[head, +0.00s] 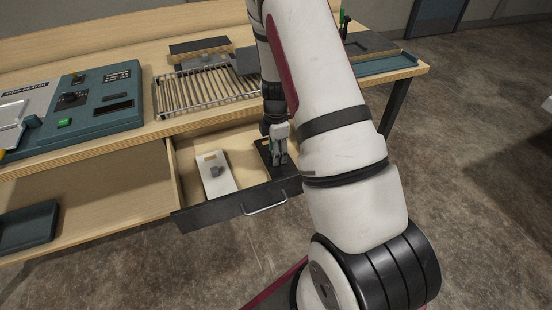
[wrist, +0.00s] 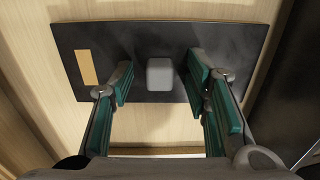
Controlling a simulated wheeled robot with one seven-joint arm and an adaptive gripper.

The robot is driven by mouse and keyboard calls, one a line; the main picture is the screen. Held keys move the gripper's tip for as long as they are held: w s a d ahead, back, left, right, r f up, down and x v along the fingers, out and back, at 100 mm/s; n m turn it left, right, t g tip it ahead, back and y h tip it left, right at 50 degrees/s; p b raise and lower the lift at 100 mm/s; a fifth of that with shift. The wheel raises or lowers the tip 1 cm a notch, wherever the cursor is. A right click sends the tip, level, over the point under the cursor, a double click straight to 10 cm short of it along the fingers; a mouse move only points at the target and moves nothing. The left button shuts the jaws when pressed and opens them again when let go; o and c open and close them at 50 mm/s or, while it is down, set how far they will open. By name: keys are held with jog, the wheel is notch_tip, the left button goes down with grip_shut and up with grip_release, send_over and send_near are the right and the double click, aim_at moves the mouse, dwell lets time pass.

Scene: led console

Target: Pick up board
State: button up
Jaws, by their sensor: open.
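A black board (wrist: 160,38) lies flat in the open drawer, with a grey block-like knob (wrist: 160,74) at its middle and a tan label (wrist: 87,67) at its left end in the wrist view. In the head view the black board (head: 262,150) is partly hidden by my arm and gripper. My gripper (head: 278,163) is over it; in the wrist view my gripper (wrist: 165,95) is open, one finger on each side of the knob and apart from it. A white board (head: 213,176) with a similar grey knob lies to the left in the same drawer.
The drawer (head: 240,205) has a dark front with a metal handle (head: 266,207). On the table above stand a wire rack (head: 205,90) and a teal console (head: 90,105). A dark tray (head: 28,228) is on the lower shelf at left.

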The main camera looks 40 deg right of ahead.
grip_shut()
jog(key=shift+r, duration=0.1)
